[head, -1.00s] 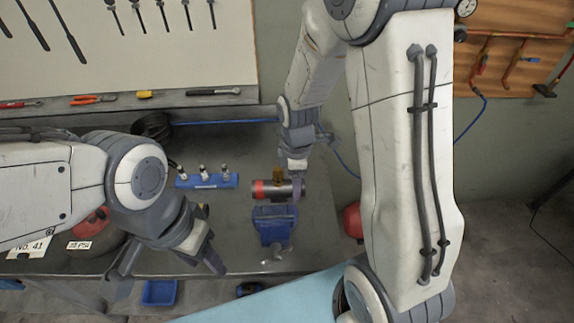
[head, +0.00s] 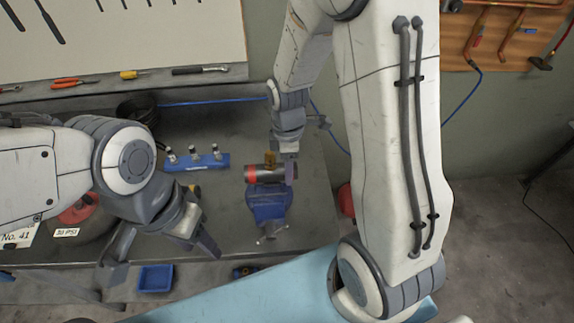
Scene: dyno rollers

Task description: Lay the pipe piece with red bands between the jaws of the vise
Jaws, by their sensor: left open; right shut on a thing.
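The pipe piece (head: 259,174) is dark with a red band showing at its left end. It lies sideways at the vise. The blue vise (head: 268,205) stands on the grey bench, its handle toward the front edge. My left gripper (head: 160,255) is open and empty, at the bench's front edge left of the vise.
A blue rack (head: 196,163) with several small fittings stands left of the pipe. A blue bin (head: 155,278) is below the front edge. A red round thing (head: 80,210) sits near my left arm. Tools lie on the back ledge (head: 150,86).

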